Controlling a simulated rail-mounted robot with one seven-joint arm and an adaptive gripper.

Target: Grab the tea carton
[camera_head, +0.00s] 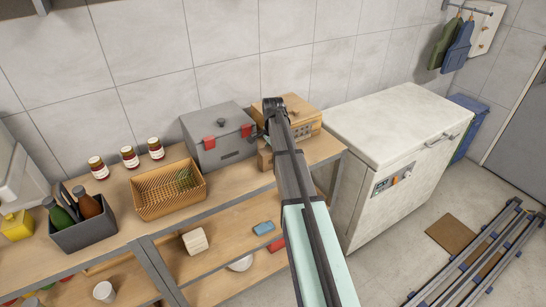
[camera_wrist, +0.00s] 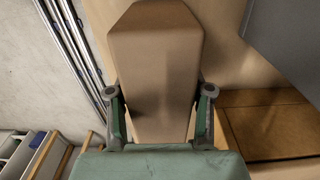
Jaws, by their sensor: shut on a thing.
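The tea carton is a plain brown box with a tapered top (camera_wrist: 155,70), filling the middle of the wrist view. My gripper (camera_wrist: 160,118) has its green-padded fingers on either side of the carton's lower part, shut on it. In the head view, a small brown block, apparently the carton (camera_head: 264,159), shows beside my arm at the right part of the wooden shelf top. My arm hides most of the gripper there. I cannot tell whether the carton touches the surface.
A grey toolbox with red latches (camera_head: 221,140) stands left of the carton; a wooden box (camera_head: 299,117) is close behind. A wicker basket (camera_head: 168,190), jars and a bottle caddy (camera_head: 82,232) are farther left. A white chest freezer (camera_head: 395,130) stands to the right.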

